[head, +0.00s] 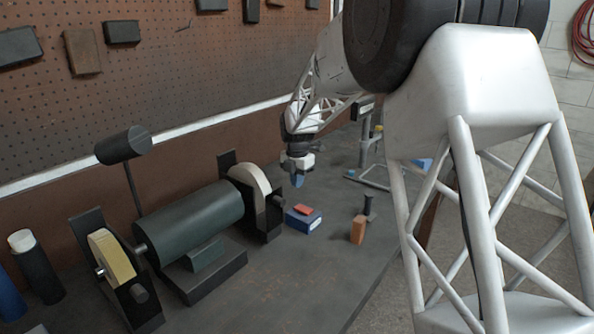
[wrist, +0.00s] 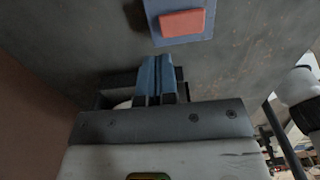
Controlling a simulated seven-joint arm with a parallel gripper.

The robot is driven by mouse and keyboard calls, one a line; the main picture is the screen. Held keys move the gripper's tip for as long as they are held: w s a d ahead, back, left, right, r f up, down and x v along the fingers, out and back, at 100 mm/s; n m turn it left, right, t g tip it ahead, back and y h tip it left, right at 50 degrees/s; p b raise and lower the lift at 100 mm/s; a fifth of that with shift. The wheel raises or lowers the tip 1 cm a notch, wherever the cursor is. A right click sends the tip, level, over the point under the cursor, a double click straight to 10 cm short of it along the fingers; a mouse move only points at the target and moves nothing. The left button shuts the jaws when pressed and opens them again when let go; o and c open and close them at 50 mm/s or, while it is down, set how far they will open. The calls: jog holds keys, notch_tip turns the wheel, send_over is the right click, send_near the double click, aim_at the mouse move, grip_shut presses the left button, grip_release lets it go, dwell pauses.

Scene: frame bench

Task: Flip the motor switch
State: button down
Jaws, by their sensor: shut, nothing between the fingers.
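The motor switch is a blue box (head: 304,221) with a red rocker (head: 303,210) on top. It sits on the bench just right of the grinder. In the wrist view the blue box (wrist: 157,34) and its red rocker (wrist: 182,22) show at the top edge, partly cut off. My gripper (head: 297,181) points down above and slightly behind the switch, apart from it. Its blue fingers (wrist: 156,72) are together and empty. Which way the rocker is tilted is hard to tell.
The bench grinder (head: 195,222), with a wheel at each end, stands left of the switch. An orange block (head: 358,230) and a dark spool-like piece (head: 369,207) stand to the right. A grey metal stand (head: 375,180) is behind them. The bench front is clear.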

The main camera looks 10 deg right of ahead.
jog(key=shift+f, duration=3.5)
jog(key=shift+f, duration=0.1)
jog(key=shift+f, duration=0.2)
jog(key=shift+r, duration=0.25)
jog(key=shift+r, duration=0.6)
jog(key=shift+r, duration=0.15)
notch_tip(320, 180, up, 14)
jog(key=w+a, duration=0.1)
jog(key=shift+w+a+f, duration=0.25)
jog(key=shift+w+a, duration=0.15)
